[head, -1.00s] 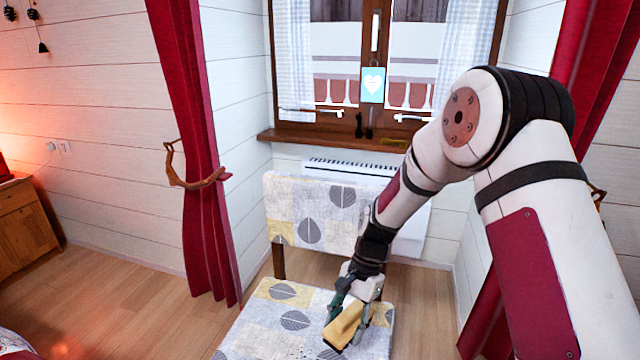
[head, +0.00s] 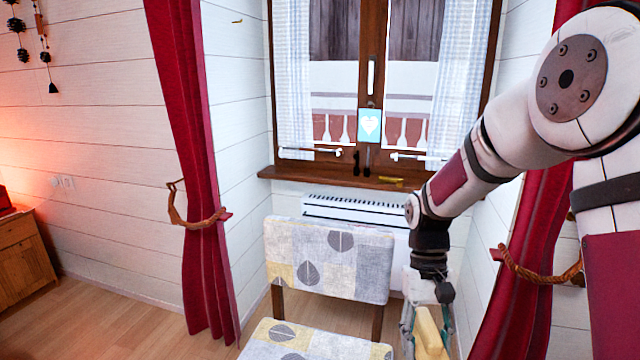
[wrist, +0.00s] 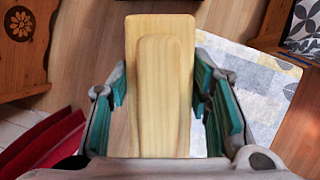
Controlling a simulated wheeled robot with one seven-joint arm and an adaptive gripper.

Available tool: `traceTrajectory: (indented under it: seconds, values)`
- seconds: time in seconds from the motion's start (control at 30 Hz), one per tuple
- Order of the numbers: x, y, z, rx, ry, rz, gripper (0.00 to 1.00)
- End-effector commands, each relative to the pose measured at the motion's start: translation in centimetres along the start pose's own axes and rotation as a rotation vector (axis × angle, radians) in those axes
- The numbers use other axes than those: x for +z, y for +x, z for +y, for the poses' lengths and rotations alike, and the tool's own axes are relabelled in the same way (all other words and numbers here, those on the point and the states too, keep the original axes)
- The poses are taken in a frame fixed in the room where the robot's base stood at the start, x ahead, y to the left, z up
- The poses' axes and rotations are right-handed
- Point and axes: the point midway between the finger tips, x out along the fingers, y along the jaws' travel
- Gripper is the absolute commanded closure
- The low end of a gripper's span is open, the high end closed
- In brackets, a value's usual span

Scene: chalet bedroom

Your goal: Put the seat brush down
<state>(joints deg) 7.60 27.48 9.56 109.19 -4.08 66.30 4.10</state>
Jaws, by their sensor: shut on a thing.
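The seat brush (head: 429,335) has a plain yellowish wooden back. My gripper (head: 427,322) is shut on it, to the right of the patterned chair (head: 330,262). In the wrist view the brush (wrist: 161,85) lies between the teal finger pads (wrist: 216,105), its flat wooden back facing the camera; its bristles are hidden. The chair seat (head: 290,340) is partly cut off by the bottom edge of the head view. In the wrist view the seat (wrist: 245,85) shows below and to the right of the brush, apart from it.
Behind the chair are a white heater (head: 355,208) and a wooden windowsill (head: 300,175) with a small yellow item (head: 391,181). Red curtains (head: 190,180) hang on both sides. Bare wood floor (head: 130,325) lies left of the chair. The wrist view shows wooden furniture (wrist: 20,60) at upper left.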

Motion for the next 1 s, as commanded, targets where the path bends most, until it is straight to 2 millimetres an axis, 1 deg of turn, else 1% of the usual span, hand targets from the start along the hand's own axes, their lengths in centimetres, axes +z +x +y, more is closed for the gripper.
traceTrajectory:
  seconds: [0.03,0.4,0.8,1.0]
  values:
    - [0.5,-1.0,0.0,0.000,0.000,0.000,0.81]
    - [2.2,-4.6,0.0,0.000,0.000,-0.001,0.81]
    - [5.1,-7.6,-0.1,-0.001,0.001,-0.001,0.81]
    - [6.3,-8.4,-0.1,-0.001,0.001,0.000,0.81]
